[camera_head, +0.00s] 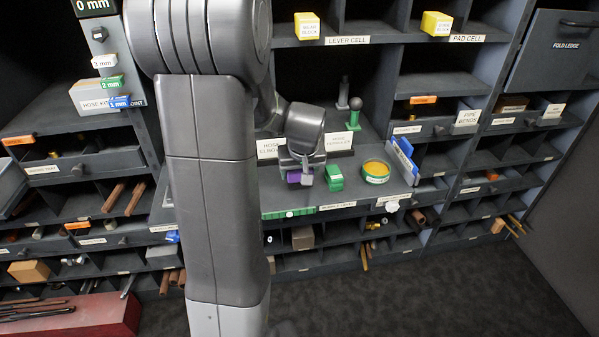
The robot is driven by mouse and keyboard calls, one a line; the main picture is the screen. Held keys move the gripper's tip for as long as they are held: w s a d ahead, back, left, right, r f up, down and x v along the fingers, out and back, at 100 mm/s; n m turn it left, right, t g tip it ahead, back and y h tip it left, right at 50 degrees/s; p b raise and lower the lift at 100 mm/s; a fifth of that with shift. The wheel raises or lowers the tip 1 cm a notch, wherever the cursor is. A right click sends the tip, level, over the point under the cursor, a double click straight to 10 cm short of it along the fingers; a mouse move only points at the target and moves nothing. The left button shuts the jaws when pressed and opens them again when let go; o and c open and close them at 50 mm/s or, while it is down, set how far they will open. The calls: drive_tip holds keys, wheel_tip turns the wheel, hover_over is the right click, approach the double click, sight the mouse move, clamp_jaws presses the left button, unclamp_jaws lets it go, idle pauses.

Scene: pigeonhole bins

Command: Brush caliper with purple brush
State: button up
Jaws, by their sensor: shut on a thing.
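My gripper (301,172) hangs over the grey shelf ledge at the centre of the head view, its jaws pointing down. I cannot make out which thing is the caliper.
A round green tin with yellow contents (376,171) and an upright blue-and-white panel (402,160) stand right on the ledge (345,198). A green strip (288,214) runs along its front edge. Behind is a green post with a ball top (354,112). Pigeonholes surround the ledge.

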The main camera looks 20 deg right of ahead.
drive_tip(key=shift+r+p, duration=1.95)
drive_tip(key=shift+r, duration=1.25)
